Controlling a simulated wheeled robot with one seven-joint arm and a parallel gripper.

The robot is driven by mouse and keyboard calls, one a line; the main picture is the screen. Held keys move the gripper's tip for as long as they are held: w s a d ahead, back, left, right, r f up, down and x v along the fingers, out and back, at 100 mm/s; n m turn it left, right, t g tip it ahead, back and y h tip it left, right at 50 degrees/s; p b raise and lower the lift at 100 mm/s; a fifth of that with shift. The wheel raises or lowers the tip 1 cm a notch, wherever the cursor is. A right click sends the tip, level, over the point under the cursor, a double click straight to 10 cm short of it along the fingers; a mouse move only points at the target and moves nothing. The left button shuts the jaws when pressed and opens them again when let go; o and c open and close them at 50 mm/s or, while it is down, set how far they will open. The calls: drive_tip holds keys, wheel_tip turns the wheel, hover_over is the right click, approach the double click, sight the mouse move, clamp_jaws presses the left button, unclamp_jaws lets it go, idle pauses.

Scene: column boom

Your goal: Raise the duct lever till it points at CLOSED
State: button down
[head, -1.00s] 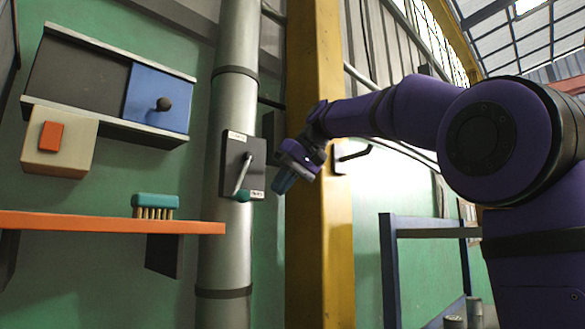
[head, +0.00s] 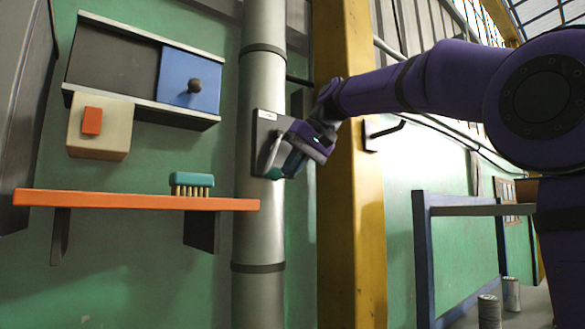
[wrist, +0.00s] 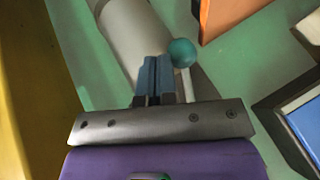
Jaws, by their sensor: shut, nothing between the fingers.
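The duct lever (head: 275,152) is a pale handle on a dark plate (head: 262,128) fixed to the grey vertical duct (head: 262,220). It slants downward, with its teal knob (head: 273,173) at the low end. My gripper (head: 291,165) is at the plate's lower right and hides part of it. In the wrist view my gripper's blue-grey fingers (wrist: 154,66) are shut together and empty. The teal knob (wrist: 182,52) and the pale handle (wrist: 187,85) show just right of them; I cannot tell whether they touch. The plate's lettering is too small to read.
An orange shelf (head: 130,202) with a teal brush (head: 191,180) is left of the duct. Above it are a beige box (head: 100,128) and a blue sliding panel (head: 188,78). A yellow column (head: 348,230) stands close right of the duct.

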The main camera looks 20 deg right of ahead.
drive_tip(key=shift+a+y, duration=0.25)
drive_tip(key=shift+y, duration=0.05)
drive_tip(key=s+a+r+m+g+y, duration=0.1)
drive_tip(key=a+r+m+y, duration=0.3)
drive_tip(key=y, duration=0.6)
wheel_tip(320, 180, up, 2)
drive_tip(key=shift+s+a+r, duration=0.15)
drive_tip(key=shift+s+a, duration=0.45)
drive_tip(key=shift+a, duration=0.6)
drive_tip(key=shift+r, duration=0.1)
